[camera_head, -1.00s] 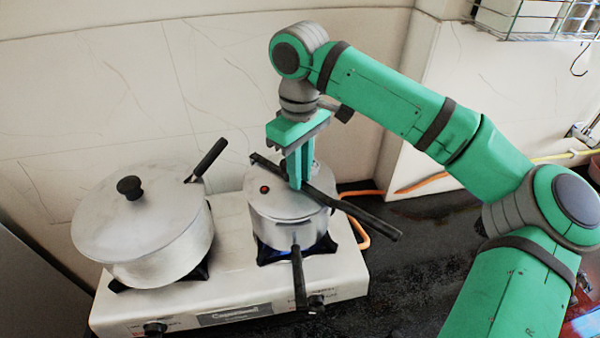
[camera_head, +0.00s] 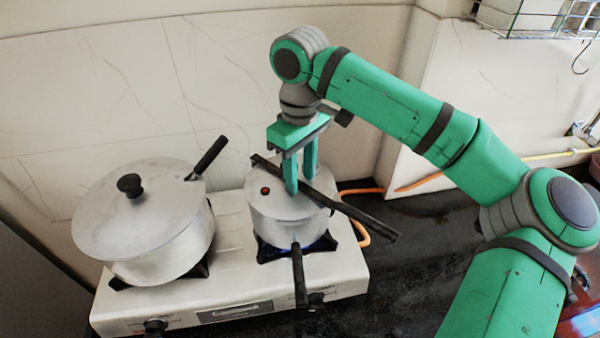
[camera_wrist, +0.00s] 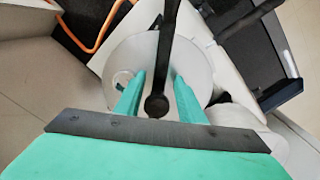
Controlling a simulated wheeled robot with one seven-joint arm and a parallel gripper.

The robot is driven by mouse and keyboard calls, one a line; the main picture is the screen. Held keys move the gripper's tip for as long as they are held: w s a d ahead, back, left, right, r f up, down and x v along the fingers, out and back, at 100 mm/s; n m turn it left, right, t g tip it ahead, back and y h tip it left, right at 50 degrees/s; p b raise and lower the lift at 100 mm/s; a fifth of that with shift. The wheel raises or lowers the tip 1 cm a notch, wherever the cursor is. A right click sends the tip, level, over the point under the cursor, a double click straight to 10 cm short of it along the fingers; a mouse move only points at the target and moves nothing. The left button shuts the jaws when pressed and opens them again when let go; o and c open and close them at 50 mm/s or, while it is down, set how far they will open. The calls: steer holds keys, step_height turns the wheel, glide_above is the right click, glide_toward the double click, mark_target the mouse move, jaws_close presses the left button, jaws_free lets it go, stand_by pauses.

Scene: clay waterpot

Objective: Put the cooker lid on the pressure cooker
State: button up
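The silver cooker lid (camera_head: 270,205) lies on top of the pressure cooker (camera_head: 288,234), with no clear gap at the rim. Its long black bar handle (camera_head: 358,215) points to the lower right, while the cooker's own black handle (camera_head: 299,278) points to the front, so the two are not lined up. My gripper (camera_head: 301,183) is open over the lid, fingers pointing down. In the wrist view, the fingers of my gripper (camera_wrist: 159,78) stand on both sides of the lid's black handle (camera_wrist: 167,45), with gaps to it. The lid's disc (camera_wrist: 195,65) shows beneath.
The cooker stands on the right burner of a white stove (camera_head: 235,270). A large lidded silver pot (camera_head: 150,255) with a black knob and handle is on the left burner. A tiled wall is behind; an orange hose (camera_head: 360,191) runs along the dark counter (camera_head: 400,290).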

mark_target(300, 184)
step_height(300, 184, up, 13)
stand_by(0.6)
steer(key=shift+a+f, duration=0.1)
